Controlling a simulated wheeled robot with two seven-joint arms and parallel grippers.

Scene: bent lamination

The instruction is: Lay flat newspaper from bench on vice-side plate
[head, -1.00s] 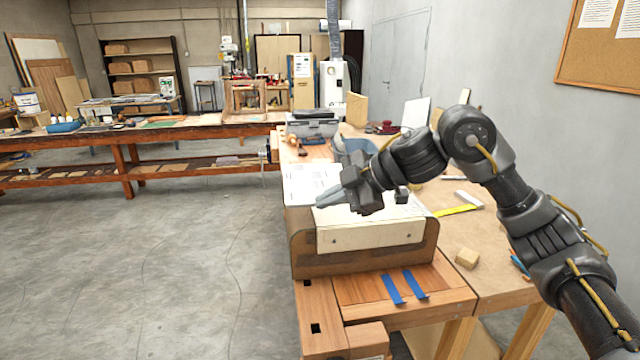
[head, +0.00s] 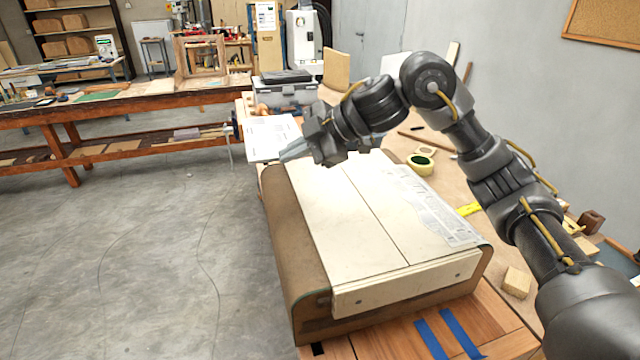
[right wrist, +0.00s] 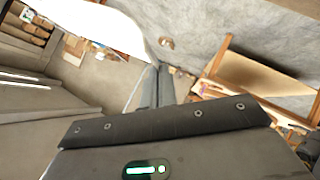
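A flat printed newspaper sheet (head: 268,134) shows beyond the bent form, at the fingertips of my right gripper (head: 290,152). In the right wrist view, a blank white sheet (right wrist: 112,18) reaches the tips of the two close-set fingers (right wrist: 151,88); the gripper looks shut on its edge. Two pale plates lie side by side on the brown bent form: a left plate (head: 325,215) and a right plate (head: 385,195). Another printed newspaper (head: 428,205) lies along the right plate's right side. My left gripper is out of view.
A grey toolbox (head: 284,88) stands at the bench's far end. Blue tape strips (head: 448,333) lie in front. The floor at left is clear.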

